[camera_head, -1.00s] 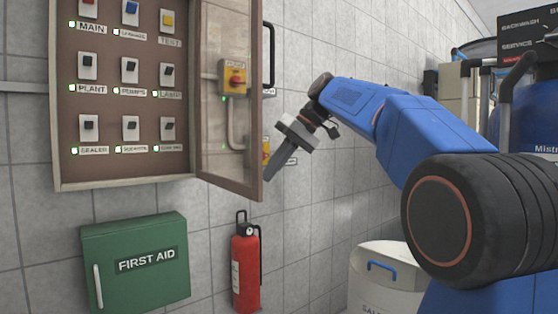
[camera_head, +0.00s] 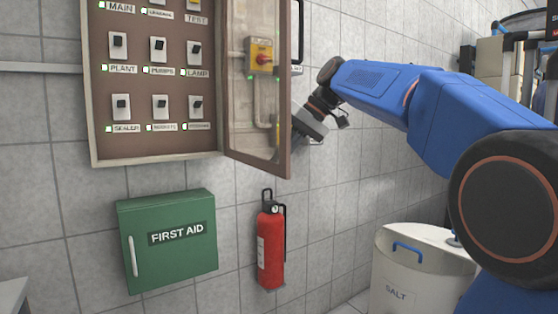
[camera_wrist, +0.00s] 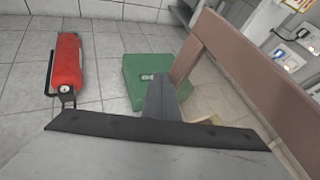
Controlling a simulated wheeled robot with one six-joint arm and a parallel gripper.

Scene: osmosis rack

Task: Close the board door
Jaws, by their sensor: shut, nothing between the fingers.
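The board door (camera_head: 283,100) is a brown frame with a clear pane. It stands open, swung out from the right side of the switch board (camera_head: 155,85). My gripper (camera_head: 308,122) is at the door's free edge, on its outer side, partly hidden behind the frame in the head view. The wrist view shows the shut, empty fingers (camera_wrist: 165,97) beside the door frame (camera_wrist: 240,65), which runs along their right. I cannot tell whether they touch it.
A green first aid box (camera_head: 168,240) hangs below the board. A red fire extinguisher (camera_head: 270,248) is on the wall below the door. A white salt bin (camera_head: 415,275) stands at lower right. A red-and-yellow rotary switch (camera_head: 260,55) shows through the pane.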

